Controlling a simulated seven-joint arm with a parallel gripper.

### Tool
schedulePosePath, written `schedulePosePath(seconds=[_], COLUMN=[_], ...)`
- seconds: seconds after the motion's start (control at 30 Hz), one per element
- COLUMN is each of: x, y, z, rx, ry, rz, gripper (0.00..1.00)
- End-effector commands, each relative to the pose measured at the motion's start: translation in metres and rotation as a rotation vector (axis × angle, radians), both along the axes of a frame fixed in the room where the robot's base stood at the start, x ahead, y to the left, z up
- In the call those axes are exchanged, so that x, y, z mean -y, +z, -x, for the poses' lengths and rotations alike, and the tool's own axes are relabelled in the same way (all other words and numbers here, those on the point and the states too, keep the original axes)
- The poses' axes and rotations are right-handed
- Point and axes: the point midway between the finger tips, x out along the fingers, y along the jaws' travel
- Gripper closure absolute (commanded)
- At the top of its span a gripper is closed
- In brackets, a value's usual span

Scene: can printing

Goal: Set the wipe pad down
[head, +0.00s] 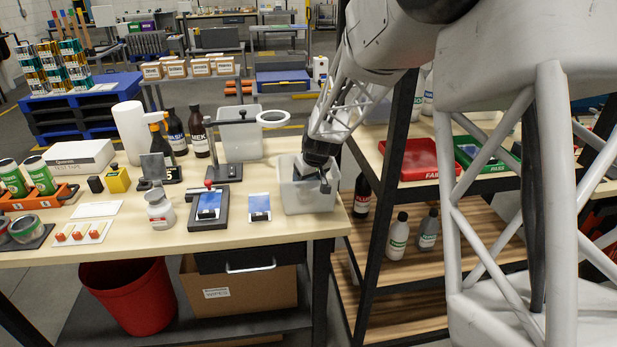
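My gripper (318,180) points down into the clear plastic bin (310,203) at the right end of the workbench. Its dark fingers are small, and part of them is hidden against the bin. I cannot tell whether they are open or shut. I cannot make out a wipe pad for certain; it may be hidden at the fingers or inside the bin. A flat piece with a blue face (260,207) lies on the bench just left of the bin. A similar blue-faced piece (209,204) sits in a dark fixture (208,221) further left.
The bench also holds a taller clear tub (239,138), dark bottles (199,132), a paper roll (130,132), a white jar (160,212) and green cans (40,176). A black-framed shelf with a red tray (406,175) stands right. Bare bench (270,229) runs along the front.

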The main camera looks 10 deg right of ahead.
Motion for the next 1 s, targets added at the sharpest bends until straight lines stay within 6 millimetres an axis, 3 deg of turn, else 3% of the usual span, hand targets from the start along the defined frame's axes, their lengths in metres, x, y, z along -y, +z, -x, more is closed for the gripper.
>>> schedulePosePath(seconds=[0.47, 0.67, 1.0], x=[0.000, 0.002, 0.008], y=[0.009, 0.025, 0.068], z=[-0.001, 0.005, 0.021], rx=[0.002, 0.001, 0.002], ry=[0.000, 0.000, 0.000], rz=[0.000, 0.000, 0.000], gripper=[0.31, 0.31, 0.31])
